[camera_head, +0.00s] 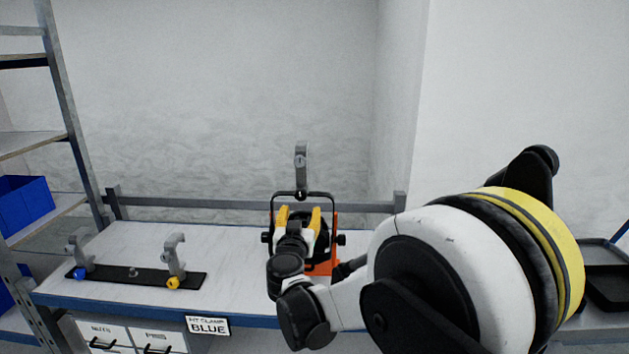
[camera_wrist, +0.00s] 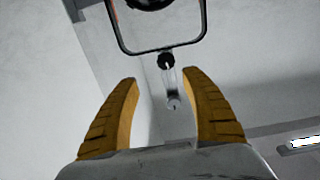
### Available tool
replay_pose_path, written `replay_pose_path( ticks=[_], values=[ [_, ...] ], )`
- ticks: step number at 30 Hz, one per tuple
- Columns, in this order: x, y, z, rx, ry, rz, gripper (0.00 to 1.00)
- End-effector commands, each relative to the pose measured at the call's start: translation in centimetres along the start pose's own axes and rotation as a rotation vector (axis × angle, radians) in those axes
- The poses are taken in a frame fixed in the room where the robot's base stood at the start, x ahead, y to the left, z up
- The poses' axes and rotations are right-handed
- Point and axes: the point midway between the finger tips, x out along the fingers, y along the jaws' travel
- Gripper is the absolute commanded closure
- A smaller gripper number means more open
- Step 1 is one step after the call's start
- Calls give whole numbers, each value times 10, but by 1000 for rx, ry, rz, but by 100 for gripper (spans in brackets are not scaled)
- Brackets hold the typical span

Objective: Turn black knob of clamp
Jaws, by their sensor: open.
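A grey clamp (camera_head: 301,160) stands upright at the top of the black yoke (camera_head: 305,194) of an orange and black par can (camera_head: 333,240) on the bench. Its black knob (camera_head: 300,193) is at the clamp's foot, by the yoke's top bar. In the wrist view the knob (camera_wrist: 166,62) and the clamp (camera_wrist: 172,92) show between and beyond the yellow fingers. My gripper (camera_head: 298,210) is open and empty, in front of the par can and partly hiding it. In the wrist view the fingertips (camera_wrist: 164,76) are spread apart, with no visible contact with the knob.
On the bench (camera_head: 225,255) at left, a black strip (camera_head: 120,279) carries two grey clamps, one with a blue knob (camera_head: 80,274), one with a yellow knob (camera_head: 173,283). A sign (camera_head: 208,326) reading BLUE hangs in front. A shelf rack (camera_head: 65,100) stands at left.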

Motion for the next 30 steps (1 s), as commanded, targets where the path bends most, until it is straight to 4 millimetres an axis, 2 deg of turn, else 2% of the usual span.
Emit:
replay_pose_path(
  ticks=[3,7,15,21,30],
  values=[
    [4,-13,2,4,18,-20,45],
    [18,-14,4,5,20,-20,45],
    [72,-14,3,5,19,-18,45],
    [101,-14,2,5,18,-19,45],
    [110,-14,0,5,18,-19,45]
  ],
)
